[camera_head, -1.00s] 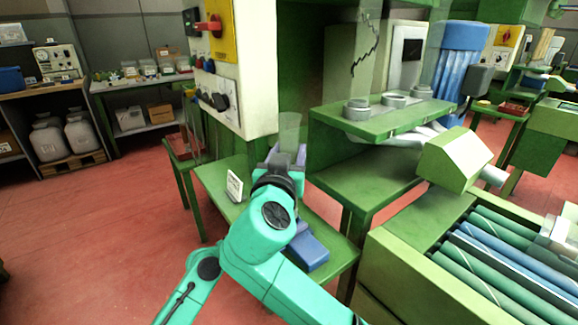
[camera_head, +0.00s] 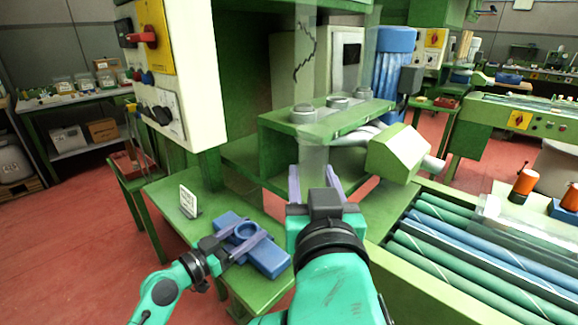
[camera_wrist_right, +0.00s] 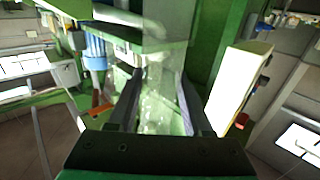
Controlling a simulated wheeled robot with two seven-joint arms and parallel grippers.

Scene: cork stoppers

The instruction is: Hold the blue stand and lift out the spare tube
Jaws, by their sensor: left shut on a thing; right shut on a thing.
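The blue stand (camera_head: 266,258) lies on the green table, its round socket (camera_head: 245,231) facing up and empty. My left gripper (camera_head: 240,246) is shut on the stand, with its fingers along the stand's sides. My right gripper (camera_head: 314,180) is shut on the clear spare tube (camera_head: 313,155), which is upright, above and to the right of the stand and apart from it. The tube's lower end is hidden behind my right gripper. In the right wrist view the see-through tube (camera_wrist_right: 163,100) stands between the two fingers.
A small white sign (camera_head: 188,201) stands on the green table (camera_head: 165,193) left of the stand. A green machine shelf with round grey fittings (camera_head: 303,113) is close behind the tube. A roller conveyor (camera_head: 455,245) is at the right. The table's left part is mostly clear.

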